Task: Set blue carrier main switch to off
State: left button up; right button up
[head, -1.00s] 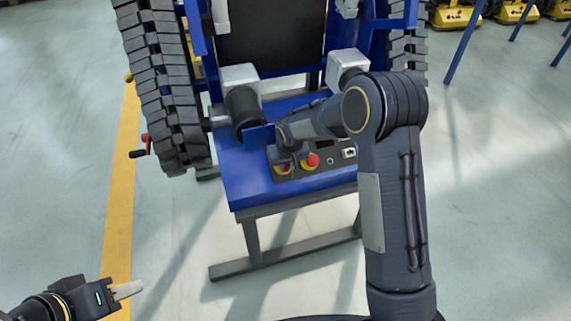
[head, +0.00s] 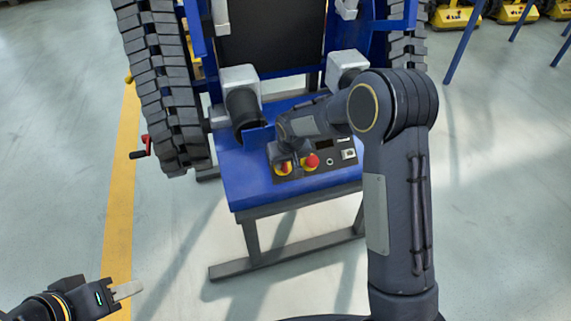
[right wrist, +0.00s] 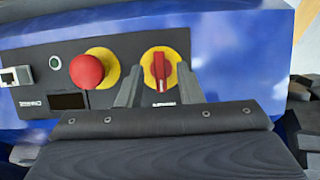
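The blue carrier (head: 245,185) has a dark control panel (head: 318,168) on its front ledge. The main switch is a red handle on a round yellow plate (head: 284,168); it also shows in the right wrist view (right wrist: 160,68), where the handle stands upright. My right gripper (right wrist: 158,82) is open, its two fingers apart with the switch handle showing between and beyond their tips; I cannot tell if they touch it. In the head view my arm hides part of that gripper. My left gripper (head: 127,290) is low at the left, over the floor, away from the carrier.
A red mushroom button on a yellow base (head: 311,161) sits beside the switch; it also shows in the right wrist view (right wrist: 87,72). A rubber track (head: 165,90) and red-handled crank (head: 140,154) stand at the carrier's left. The floor in front is clear.

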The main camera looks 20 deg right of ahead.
jog(key=v, duration=0.5)
jog(key=shift+s+r+p, duration=0.1)
jog(key=shift+r+p, duration=0.2)
jog(key=shift+p, duration=0.1)
jog(key=s+d+r+m+y, duration=0.1)
jog(key=s+d+r, duration=0.3)
jog(key=s+r, duration=0.45)
jog(key=s+r+m+t+y, duration=0.1)
jog(key=s+r+t+y, duration=0.2)
jog(key=s, duration=2.1)
notch_tip(320, 180, up, 21)
jog(key=p, duration=1.9)
jog(key=shift+s+a+f+g+p, duration=0.15)
jog(key=shift+a+f+g+p, duration=0.1)
jog(key=shift+g+p, duration=0.15)
